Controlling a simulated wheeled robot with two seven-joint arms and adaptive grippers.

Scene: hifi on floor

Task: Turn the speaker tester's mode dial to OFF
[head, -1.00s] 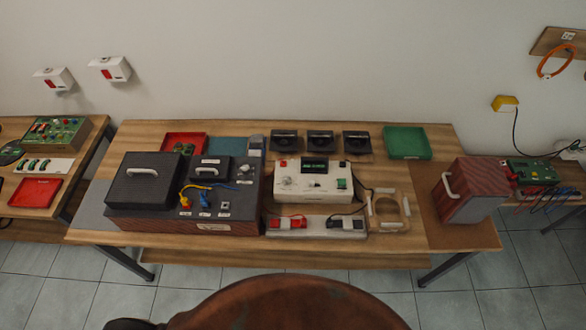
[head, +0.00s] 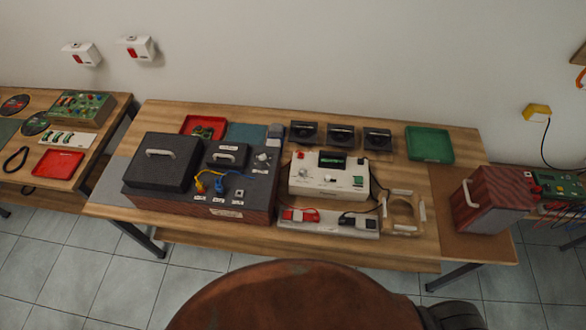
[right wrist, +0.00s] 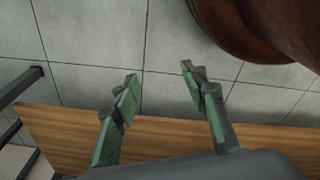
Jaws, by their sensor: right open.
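The speaker tester (head: 328,184) is a white box with a small dark display on top, standing on the middle of the wooden table. A pale round knob (head: 303,175) on its left half looks like the mode dial; its setting is too small to read. My right gripper (right wrist: 159,73) shows in the right wrist view, open and empty, with its two green-grey fingers apart over the tiled floor and a wooden edge. It is not near the tester. My left gripper is in neither current view.
Left of the tester stands a dark case (head: 200,200) with blue and yellow plugs. Several black speakers (head: 341,135) stand behind. A wooden ring fixture (head: 404,212) and a red-brown box (head: 491,200) are to the right. A strip with red and black clips (head: 330,221) lies in front.

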